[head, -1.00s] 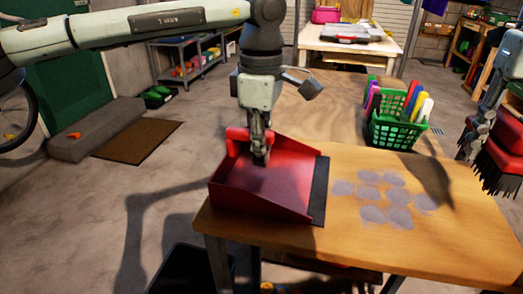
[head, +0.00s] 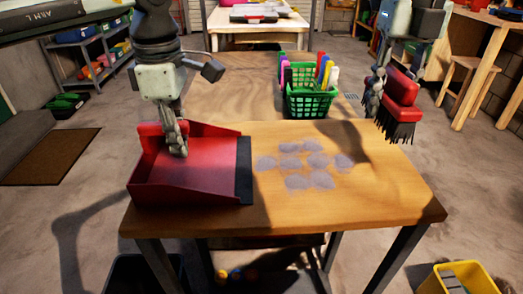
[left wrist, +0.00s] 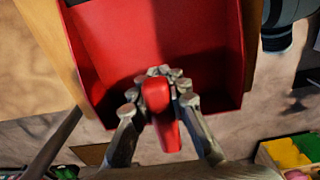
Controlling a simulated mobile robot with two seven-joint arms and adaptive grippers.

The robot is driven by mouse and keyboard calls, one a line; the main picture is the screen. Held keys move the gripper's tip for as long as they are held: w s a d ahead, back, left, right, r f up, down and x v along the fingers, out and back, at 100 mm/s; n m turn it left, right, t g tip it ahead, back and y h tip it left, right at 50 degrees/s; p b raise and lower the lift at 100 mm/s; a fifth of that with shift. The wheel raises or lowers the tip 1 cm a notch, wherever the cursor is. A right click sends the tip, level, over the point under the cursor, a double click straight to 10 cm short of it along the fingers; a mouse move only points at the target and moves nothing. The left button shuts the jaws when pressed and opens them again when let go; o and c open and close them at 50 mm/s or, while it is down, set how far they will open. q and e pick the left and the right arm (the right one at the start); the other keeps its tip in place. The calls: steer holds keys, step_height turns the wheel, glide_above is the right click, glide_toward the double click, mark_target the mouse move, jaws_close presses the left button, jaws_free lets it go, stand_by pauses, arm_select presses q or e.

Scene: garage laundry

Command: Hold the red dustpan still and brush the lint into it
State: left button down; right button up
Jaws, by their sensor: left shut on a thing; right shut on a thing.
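The red dustpan (head: 195,180) lies on the left end of the wooden table (head: 390,195), its dark lip facing right toward the lint. My left gripper (head: 178,148) is shut on the dustpan's handle; the left wrist view shows the fingers (left wrist: 160,90) around the red handle (left wrist: 163,120). Several grey lint patches (head: 297,165) lie in a cluster on the table, right of the lip and apart from it. My right gripper (head: 375,95) is shut on a red brush (head: 402,88) with dark bristles, held in the air beyond the table's far right edge.
A green basket (head: 312,100) with colourful items stands behind the lint. A yellow bin (head: 460,277) is on the floor at lower right. A stool (head: 470,65) and workbench stand at the right. The table's right part is clear.

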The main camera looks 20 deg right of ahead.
stand_by(0.5)
steer(key=shift+a+f, duration=0.15)
steer(key=shift+f, duration=1.65)
steer(key=shift+a+f, duration=0.1)
steer(key=shift+f, duration=1.7)
steer(key=shift+f, duration=0.9)
steer(key=shift+w, duration=0.1)
